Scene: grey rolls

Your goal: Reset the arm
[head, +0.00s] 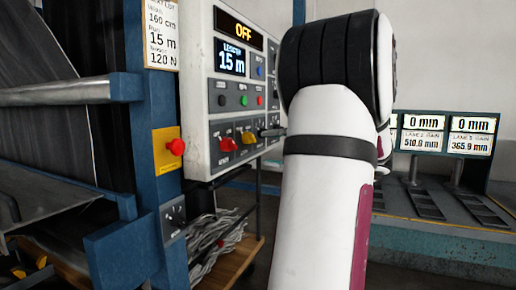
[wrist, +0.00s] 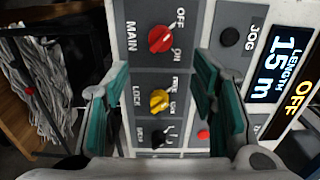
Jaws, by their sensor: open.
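My arm (head: 325,190) stands upright in the right middle of the head view, in front of the control panel (head: 196,90). My gripper (wrist: 160,78) shows in the wrist view, with its teal-padded fingers wide apart and nothing between them. It faces the panel's red MAIN knob (wrist: 160,39), yellow LOCK knob (wrist: 159,100) and a black knob (wrist: 158,137). No contact with them is visible. The red knob (head: 228,144) and yellow knob (head: 248,137) also show in the head view, where my gripper is hidden behind my arm. The panel's screens read OFF and LENGTH 15 m.
A red emergency button on a yellow plate (head: 160,165) is on the blue post (head: 150,110) left of the panel. A dark roll machine (head: 45,60) fills the far left. Grey cables (head: 215,245) lie on a low wooden shelf. A bench with readouts (head: 450,130) stands at right.

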